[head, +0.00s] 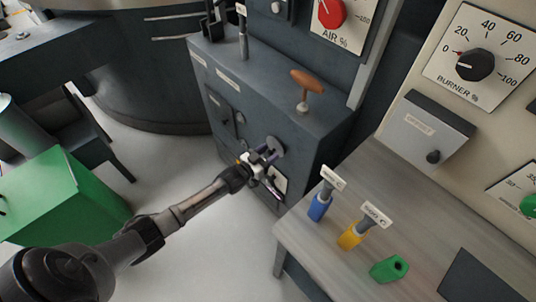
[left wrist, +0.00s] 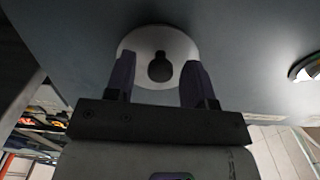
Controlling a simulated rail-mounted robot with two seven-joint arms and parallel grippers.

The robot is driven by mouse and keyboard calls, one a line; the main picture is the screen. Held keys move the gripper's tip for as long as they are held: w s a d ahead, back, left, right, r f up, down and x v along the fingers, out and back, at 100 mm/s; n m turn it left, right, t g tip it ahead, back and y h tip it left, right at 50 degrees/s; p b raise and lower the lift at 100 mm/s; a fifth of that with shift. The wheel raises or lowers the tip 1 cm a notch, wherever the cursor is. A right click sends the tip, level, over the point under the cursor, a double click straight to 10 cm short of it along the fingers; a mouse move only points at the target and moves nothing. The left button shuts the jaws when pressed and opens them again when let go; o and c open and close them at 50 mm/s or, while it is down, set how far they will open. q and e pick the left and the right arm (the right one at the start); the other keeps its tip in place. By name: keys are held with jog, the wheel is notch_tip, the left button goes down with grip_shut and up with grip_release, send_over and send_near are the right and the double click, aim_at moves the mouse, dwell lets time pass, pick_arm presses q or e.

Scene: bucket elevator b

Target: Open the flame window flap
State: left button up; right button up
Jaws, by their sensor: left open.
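A round grey disc (head: 276,146), which looks like the flame window flap, is on the front of the dark grey cabinet (head: 235,135). In the left wrist view the disc (left wrist: 157,48) looks pale and has a small dark knob (left wrist: 160,67) at its middle. My left gripper (head: 268,154) is at the disc, partly covering it in the head view. Its two fingers (left wrist: 157,80) are open, one on either side of the knob, with a gap to each side. I cannot tell whether the fingertips touch the disc. My right gripper is not in view.
A white panel (head: 280,179) is below the disc. An orange T-handle (head: 308,83) stands on the cabinet top. A bench (head: 330,248) at the right holds blue (head: 319,208), yellow (head: 351,236) and green (head: 389,269) items. A green box (head: 60,195) stands left; open floor lies between.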

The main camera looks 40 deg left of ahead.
pick_arm(q)
grip_shut()
dwell(0.5)
